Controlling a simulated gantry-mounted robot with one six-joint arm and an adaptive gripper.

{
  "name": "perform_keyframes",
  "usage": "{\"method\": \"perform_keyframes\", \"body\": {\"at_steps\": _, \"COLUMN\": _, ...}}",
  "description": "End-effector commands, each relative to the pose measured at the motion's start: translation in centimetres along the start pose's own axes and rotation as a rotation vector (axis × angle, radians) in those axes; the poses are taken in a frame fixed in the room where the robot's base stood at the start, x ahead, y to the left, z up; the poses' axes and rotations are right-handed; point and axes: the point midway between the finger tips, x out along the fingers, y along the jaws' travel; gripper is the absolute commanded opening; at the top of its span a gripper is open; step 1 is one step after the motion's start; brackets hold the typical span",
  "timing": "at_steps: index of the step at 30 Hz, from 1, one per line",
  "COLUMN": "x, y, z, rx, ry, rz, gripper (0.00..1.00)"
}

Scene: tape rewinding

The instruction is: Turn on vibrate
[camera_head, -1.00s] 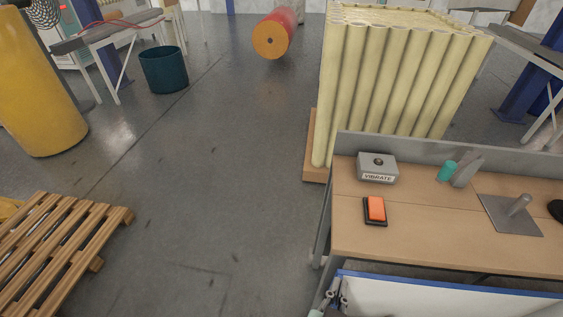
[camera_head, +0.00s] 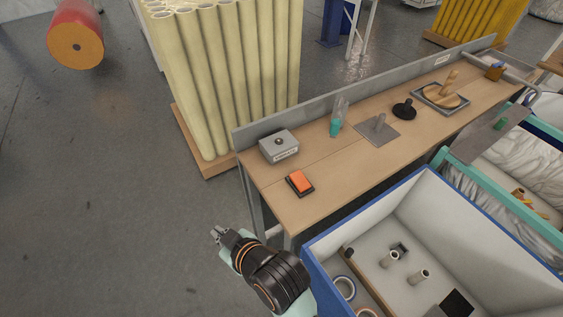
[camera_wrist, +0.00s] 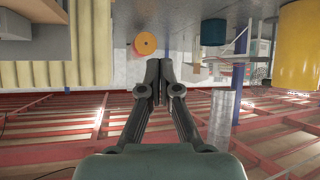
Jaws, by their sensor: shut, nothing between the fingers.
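The vibrate box (camera_head: 279,146) is a grey box with a dark round knob (camera_head: 278,141) on top and a white label on its front. My gripper (camera_head: 217,234) is left of the bench in the head view, apart from the box and touching nothing. Its fingers also show in the wrist view (camera_wrist: 160,65), closed together and empty. The box cannot be made out for sure in the wrist view.
An orange button (camera_head: 299,181) on a black base lies in front of the box. A teal bottle (camera_head: 335,126), a grey plate with a post (camera_head: 378,129) and a black stand (camera_head: 404,109) stand farther right. A blue-rimmed bin (camera_head: 421,181) stands before the bench.

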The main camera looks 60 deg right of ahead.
Motion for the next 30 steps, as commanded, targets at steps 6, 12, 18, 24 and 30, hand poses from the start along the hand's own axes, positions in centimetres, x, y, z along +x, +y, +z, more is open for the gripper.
{"method": "perform_keyframes", "body": {"at_steps": 6, "x": -3.0, "y": 14.4, "z": -0.8, "rx": 0.104, "ry": -0.054, "rz": 0.121, "gripper": 0.00}}
{"method": "perform_keyframes", "body": {"at_steps": 12, "x": -7.1, "y": 24.6, "z": 2.2, "rx": 0.204, "ry": -0.066, "rz": 0.214, "gripper": 0.00}}
{"method": "perform_keyframes", "body": {"at_steps": 18, "x": -8.3, "y": 27.4, "z": 3.9, "rx": 0.235, "ry": -0.062, "rz": 0.242, "gripper": 0.00}}
{"method": "perform_keyframes", "body": {"at_steps": 24, "x": -8.2, "y": 27.3, "z": 4.0, "rx": 0.233, "ry": -0.062, "rz": 0.242, "gripper": 0.00}}
{"method": "perform_keyframes", "body": {"at_steps": 30, "x": -7.3, "y": 27.5, "z": 4.0, "rx": 0.233, "ry": -0.062, "rz": 0.242, "gripper": 0.00}}
